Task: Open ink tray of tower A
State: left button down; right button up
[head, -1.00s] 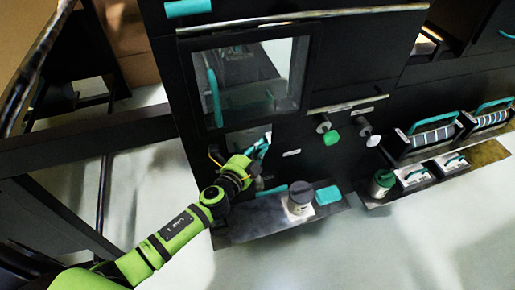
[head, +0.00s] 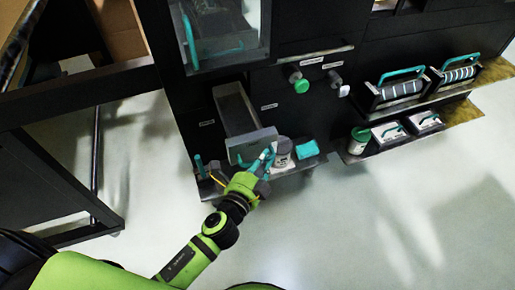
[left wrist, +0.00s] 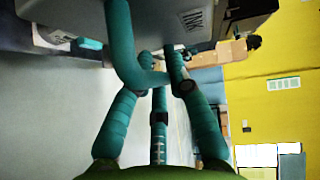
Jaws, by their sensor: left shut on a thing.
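The ink tray (head: 234,108) of the tower sticks out of its slot as a long, open grey drawer. Its grey front also shows at the top of the left wrist view (left wrist: 165,22), with an "INK" label. In that view my left gripper (left wrist: 160,84) is shut on the tray's teal handle (left wrist: 120,42), its fingers on both sides of the bar. In the head view my left gripper (head: 265,161) is at the tray front and hides most of the handle. My right gripper is not in view.
Below the tray, a ledge holds a grey-lidded jar (head: 283,150) and a teal block (head: 307,149). A green knob (head: 300,84) is on the tower front. Teal-handled rollers (head: 400,85) stand on a shelf at the right. The floor in front is clear.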

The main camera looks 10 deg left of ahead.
pick_arm(q)
jog(key=shift+s+d, duration=0.65)
jog(key=shift+s, duration=0.35)
jog(key=c, duration=1.4)
grip_release()
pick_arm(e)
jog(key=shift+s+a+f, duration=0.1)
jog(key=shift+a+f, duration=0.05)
pick_arm(q)
jog(key=v, duration=1.2)
jog(key=shift+a, duration=0.1)
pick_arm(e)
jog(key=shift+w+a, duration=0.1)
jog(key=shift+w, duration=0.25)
pick_arm(q)
jog(key=shift+f, duration=0.1)
